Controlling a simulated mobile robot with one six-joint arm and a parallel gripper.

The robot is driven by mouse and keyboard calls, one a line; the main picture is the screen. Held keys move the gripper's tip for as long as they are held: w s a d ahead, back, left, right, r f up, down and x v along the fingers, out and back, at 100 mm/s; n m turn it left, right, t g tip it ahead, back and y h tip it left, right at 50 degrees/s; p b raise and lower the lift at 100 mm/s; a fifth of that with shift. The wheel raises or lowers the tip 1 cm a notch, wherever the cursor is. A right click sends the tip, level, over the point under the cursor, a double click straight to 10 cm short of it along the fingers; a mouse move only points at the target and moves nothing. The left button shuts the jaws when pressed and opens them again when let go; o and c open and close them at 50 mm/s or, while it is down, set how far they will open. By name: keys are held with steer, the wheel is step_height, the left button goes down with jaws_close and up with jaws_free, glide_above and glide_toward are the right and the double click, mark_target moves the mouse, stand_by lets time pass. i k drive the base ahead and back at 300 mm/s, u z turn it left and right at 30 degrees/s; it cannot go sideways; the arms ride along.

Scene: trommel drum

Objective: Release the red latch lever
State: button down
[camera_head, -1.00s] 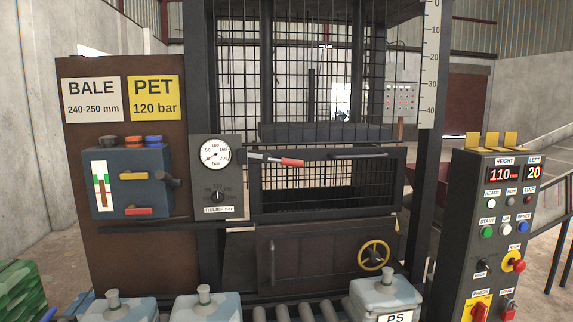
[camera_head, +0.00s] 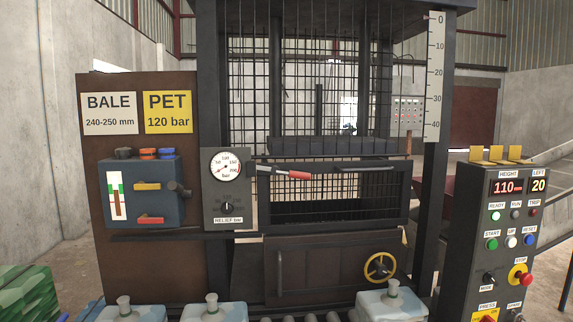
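The red latch lever (camera_head: 298,175) is on the front of the dark press, at the upper left of the barred door (camera_head: 338,195). A grey metal arm runs from beside the gauge box to its red grip, which points right and slightly down. The barred door looks closed, with a horizontal grey handle (camera_head: 366,169) along its upper right. My gripper is not in view.
A gauge box (camera_head: 228,189) with a relief knob sits left of the lever. A control panel (camera_head: 506,230) stands at right. Containers with knobbed lids, one here (camera_head: 391,302), stand in front by rollers. A yellow handwheel (camera_head: 380,267) is below the door.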

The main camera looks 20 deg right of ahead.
mark_target(275, 171)
steer(key=z, duration=1.4)
steer(key=k, duration=0.1)
steer(key=u, duration=2.85)
steer(key=k, duration=1.3)
steer(key=z, duration=0.55)
steer(key=i, duration=1)
steer(key=u, duration=0.1)
